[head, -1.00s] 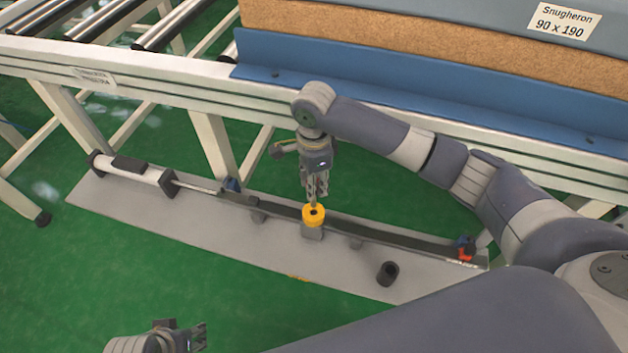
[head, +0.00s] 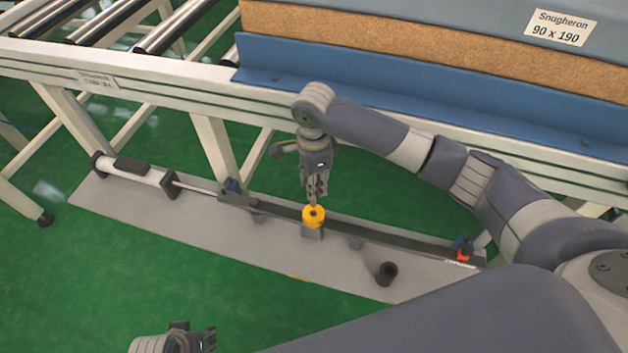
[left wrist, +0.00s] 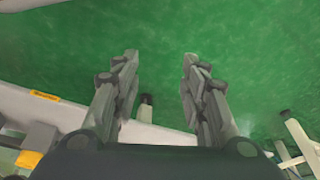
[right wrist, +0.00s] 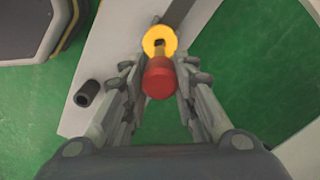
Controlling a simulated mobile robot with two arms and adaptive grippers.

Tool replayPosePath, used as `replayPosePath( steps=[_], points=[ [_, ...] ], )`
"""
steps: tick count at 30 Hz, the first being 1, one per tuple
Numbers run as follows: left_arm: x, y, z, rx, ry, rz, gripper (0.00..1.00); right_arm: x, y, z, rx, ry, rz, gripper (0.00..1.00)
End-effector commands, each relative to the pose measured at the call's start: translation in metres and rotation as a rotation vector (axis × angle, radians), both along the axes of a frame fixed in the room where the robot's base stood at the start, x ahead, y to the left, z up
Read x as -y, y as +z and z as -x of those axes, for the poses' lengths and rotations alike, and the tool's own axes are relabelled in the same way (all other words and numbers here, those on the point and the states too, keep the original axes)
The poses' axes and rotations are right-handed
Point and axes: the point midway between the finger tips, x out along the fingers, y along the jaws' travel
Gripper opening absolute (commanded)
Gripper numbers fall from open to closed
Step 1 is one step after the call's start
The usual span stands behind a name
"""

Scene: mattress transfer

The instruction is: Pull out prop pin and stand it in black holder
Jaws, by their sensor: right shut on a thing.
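The prop pin (right wrist: 160,78) shows its red head in the right wrist view. Its shaft runs toward a yellow collar (right wrist: 157,37) on a small grey block, which also shows in the head view (head: 313,216). My right gripper (head: 314,195) points down just above the collar and is shut on the pin. How deep the pin sits in the collar is hidden. The black holder (head: 387,273), an open-topped cup, stands empty on the grey base plate (head: 340,275). It also shows in the right wrist view (right wrist: 87,93). My left gripper (left wrist: 160,85) is open and empty.
A roller conveyor frame (head: 150,85) runs along the back, with a blue rail (head: 400,100) below the mattress (head: 450,45). A cylinder (head: 135,170) lies at the plate's left end. An orange-red part (head: 463,252) sits at its right end.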

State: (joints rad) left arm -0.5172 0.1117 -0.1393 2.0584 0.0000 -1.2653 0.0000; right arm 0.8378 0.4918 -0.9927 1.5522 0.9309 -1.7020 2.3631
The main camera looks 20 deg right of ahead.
Motion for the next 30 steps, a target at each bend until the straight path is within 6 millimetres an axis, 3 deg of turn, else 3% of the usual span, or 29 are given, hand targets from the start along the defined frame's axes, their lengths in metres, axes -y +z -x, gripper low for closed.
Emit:
replayPosePath(
  steps=[30],
  points=[
    [-0.001,-0.050,0.009,-0.031,-0.003,-0.002,0.40,0.000,0.011,0.000,0.001,0.000,0.000,0.00]
  ],
)
